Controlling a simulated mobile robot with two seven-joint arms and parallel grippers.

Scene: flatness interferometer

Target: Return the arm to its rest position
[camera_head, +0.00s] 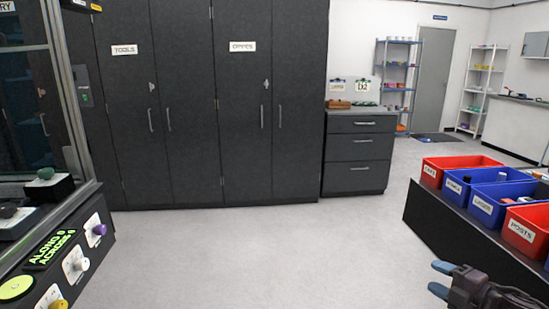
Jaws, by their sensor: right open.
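My right gripper (440,279) shows at the lower right, with blue fingertips pointing left. The two fingers are apart and nothing is between them. It is over the floor, in front of the dark bench with bins, and touches nothing that I can see. Only the gripper and a bit of its wrist with a cable show; the rest of the right arm is out of the picture. My left gripper is not in view.
Red (457,166) and blue bins (484,181) stand on a dark bench at the right. A glass-sided machine with a knob panel (73,262) stands at the left. Dark cabinets (240,100) and a drawer unit (358,155) line the back. The floor (260,250) between is clear.

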